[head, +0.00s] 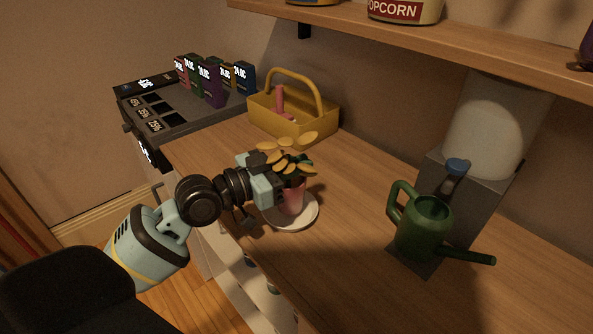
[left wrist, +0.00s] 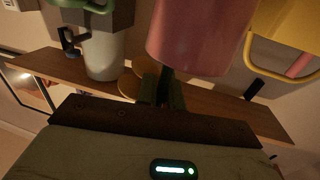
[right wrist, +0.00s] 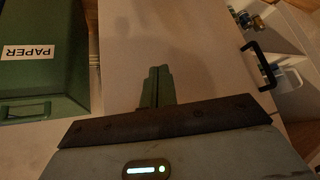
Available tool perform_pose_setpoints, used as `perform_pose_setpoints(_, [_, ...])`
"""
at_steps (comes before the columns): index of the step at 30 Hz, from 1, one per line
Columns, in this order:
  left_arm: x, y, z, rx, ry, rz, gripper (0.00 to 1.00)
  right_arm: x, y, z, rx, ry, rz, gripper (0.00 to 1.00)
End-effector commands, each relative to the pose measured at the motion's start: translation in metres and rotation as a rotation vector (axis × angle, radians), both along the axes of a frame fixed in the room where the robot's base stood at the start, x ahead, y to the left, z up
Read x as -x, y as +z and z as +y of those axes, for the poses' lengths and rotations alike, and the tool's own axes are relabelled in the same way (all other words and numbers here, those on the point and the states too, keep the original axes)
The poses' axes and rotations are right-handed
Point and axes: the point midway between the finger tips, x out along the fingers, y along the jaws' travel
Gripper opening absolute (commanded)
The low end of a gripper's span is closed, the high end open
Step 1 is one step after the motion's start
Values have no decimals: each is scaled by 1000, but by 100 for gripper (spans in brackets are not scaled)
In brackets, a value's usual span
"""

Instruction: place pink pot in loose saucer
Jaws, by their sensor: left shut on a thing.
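The pink pot (head: 292,199) holds a plant with dark leaves and yellow-orange petals. In the head view it is over the white saucer (head: 308,219) on the wooden counter. I cannot tell whether its base touches the saucer. My left gripper (head: 281,184) is at the pot's upper part, its fingertips partly hidden by the plant. In the left wrist view, the pink pot (left wrist: 195,38) is large beside the nearly closed left fingers (left wrist: 163,86), which are shut on it. My right gripper (right wrist: 157,86) is shut and empty, seen only in the right wrist view.
A green watering can (head: 424,226) stands to the right, in front of a grey and white dispenser (head: 485,140). A yellow basket (head: 293,118) and a dark display stand (head: 185,112) are behind. A shelf (head: 420,38) runs above. The right wrist view shows a green PAPER bin (right wrist: 40,60).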

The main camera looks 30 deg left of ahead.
Motion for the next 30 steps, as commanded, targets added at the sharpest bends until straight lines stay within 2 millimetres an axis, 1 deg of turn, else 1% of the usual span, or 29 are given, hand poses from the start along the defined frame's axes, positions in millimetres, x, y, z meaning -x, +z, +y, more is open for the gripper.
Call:
perform_pose_setpoints(1, [0,-7,1,2,2,-1,0,2,-2,0,0,1,4,0])
perform_pose_setpoints(4, [0,-13,1,1,2,-5,0,2,-3,0,0,1,6,0])
perform_pose_setpoints(13, [0,-14,1,0,2,-8,0,2,-3,0,0,1,5,0])
perform_pose_setpoints(17, [0,-18,1,-1,2,-6,0,1,-5,0,0,1,5,0])
perform_pose_setpoints(18, [0,-19,1,-1,2,-2,11,0,-5,0,0,2,4,0])
perform_pose_setpoints(22, [0,-18,0,-1,2,-3,28,-2,-4,0,0,1,-1,0])
perform_pose_setpoints(23, [0,-18,0,-1,2,-3,30,-3,-4,0,0,1,-2,0])
perform_pose_setpoints(30, [0,-18,0,-1,2,-3,30,-3,-3,0,0,1,-2,0])
